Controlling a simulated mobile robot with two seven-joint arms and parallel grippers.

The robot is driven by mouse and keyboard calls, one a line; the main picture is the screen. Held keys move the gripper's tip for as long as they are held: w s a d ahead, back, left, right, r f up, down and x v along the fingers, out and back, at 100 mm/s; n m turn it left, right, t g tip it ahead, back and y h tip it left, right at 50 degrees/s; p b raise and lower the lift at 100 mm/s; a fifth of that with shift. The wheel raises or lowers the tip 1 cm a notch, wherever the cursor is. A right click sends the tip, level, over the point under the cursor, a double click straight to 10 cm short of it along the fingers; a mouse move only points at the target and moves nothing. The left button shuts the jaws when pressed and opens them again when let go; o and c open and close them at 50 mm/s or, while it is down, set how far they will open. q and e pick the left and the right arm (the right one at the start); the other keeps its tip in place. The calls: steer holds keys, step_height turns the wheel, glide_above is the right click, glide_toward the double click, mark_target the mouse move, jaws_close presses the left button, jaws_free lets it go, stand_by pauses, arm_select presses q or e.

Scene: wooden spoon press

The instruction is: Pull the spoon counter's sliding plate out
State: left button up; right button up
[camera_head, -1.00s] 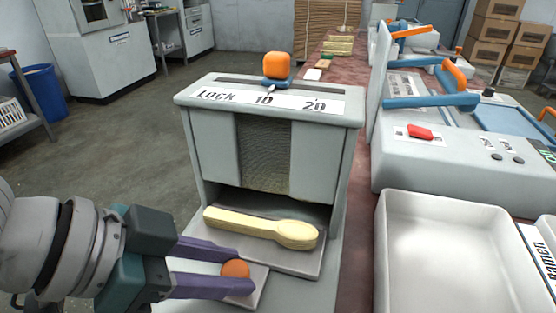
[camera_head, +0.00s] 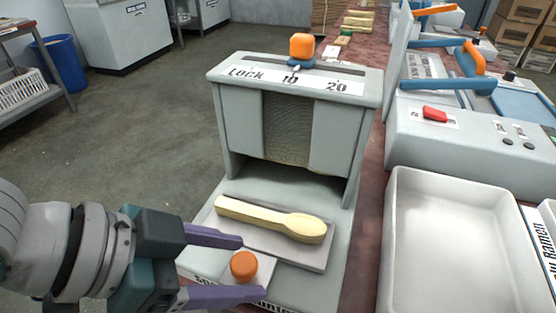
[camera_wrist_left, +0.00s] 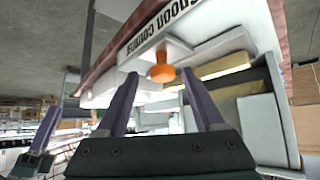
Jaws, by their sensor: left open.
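The spoon counter (camera_head: 335,125) is a grey box with a "Lock 10 20" scale and an orange-topped slider (camera_head: 302,48) near 10.
A white empty tray (camera_head: 455,240) stands to the right of the counter. A grey machine with blue handles (camera_head: 450,85) and a red button (camera_head: 434,114) stands behind the tray. A blue bin (camera_head: 58,66) is on the floor at far left.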

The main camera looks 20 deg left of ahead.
arm_select(q)
steer(key=p+v, duration=0.3)
steer(key=v, duration=0.7)
steer(key=shift+w+d, duration=0.1)
